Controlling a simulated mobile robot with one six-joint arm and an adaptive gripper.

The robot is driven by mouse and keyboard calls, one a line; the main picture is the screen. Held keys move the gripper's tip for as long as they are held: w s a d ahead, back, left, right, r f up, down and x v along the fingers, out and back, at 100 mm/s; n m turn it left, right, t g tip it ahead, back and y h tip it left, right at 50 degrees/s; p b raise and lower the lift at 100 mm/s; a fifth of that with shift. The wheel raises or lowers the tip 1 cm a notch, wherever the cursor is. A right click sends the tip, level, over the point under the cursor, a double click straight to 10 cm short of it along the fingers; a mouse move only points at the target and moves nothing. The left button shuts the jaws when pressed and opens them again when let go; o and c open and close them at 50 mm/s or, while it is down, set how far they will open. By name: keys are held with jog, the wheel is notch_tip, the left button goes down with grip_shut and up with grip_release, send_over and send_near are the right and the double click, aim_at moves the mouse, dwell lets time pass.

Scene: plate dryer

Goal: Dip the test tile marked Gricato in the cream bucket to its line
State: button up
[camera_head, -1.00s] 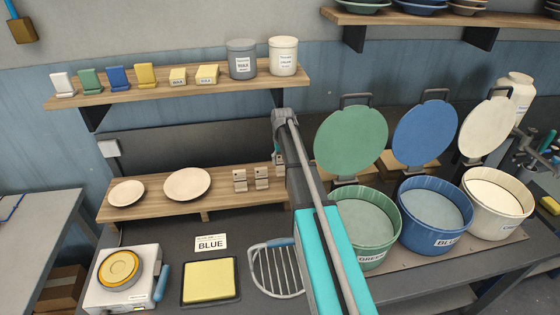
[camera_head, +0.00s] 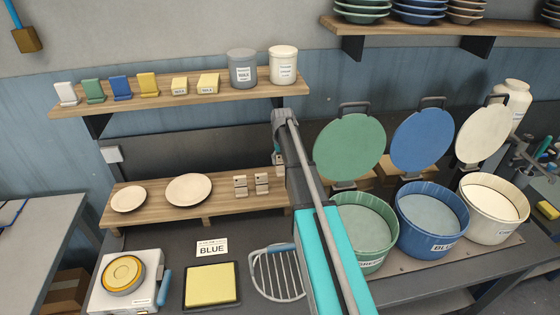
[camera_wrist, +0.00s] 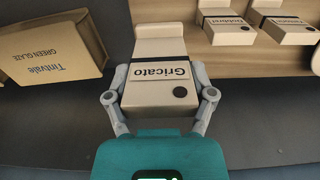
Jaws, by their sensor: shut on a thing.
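The Gricato tile (camera_wrist: 160,85) is pale beige with a dark line across it and a dark dot, in the wrist view. My gripper (camera_wrist: 162,100) is shut on it, one finger against each side. In the head view my arm hides most of the gripper and tile. The cream bucket (camera_head: 523,212) stands at the right end of the bucket row, open, with pale glaze inside. Its round cream lid (camera_head: 482,135) is raised behind it. The gripper is well to the left of this bucket.
The green bucket (camera_head: 366,258) and blue bucket (camera_head: 432,248) stand open left of the cream one, lids raised behind them. Other tiles (camera_wrist: 229,29) stand on the wooden rack (camera_head: 150,223). A Tintvale green glaze box (camera_wrist: 45,55) is left in the wrist view. A wire rack (camera_head: 276,272) lies in front.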

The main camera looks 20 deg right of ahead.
jog(key=shift+s, duration=0.15)
jog(key=s+a+r+n+p, duration=0.2)
jog(key=s+n, duration=0.1)
jog(key=s, duration=0.4)
jog(key=shift+s+a, duration=0.2)
jog(key=shift+s, duration=0.15)
jog(key=shift+f, duration=0.1)
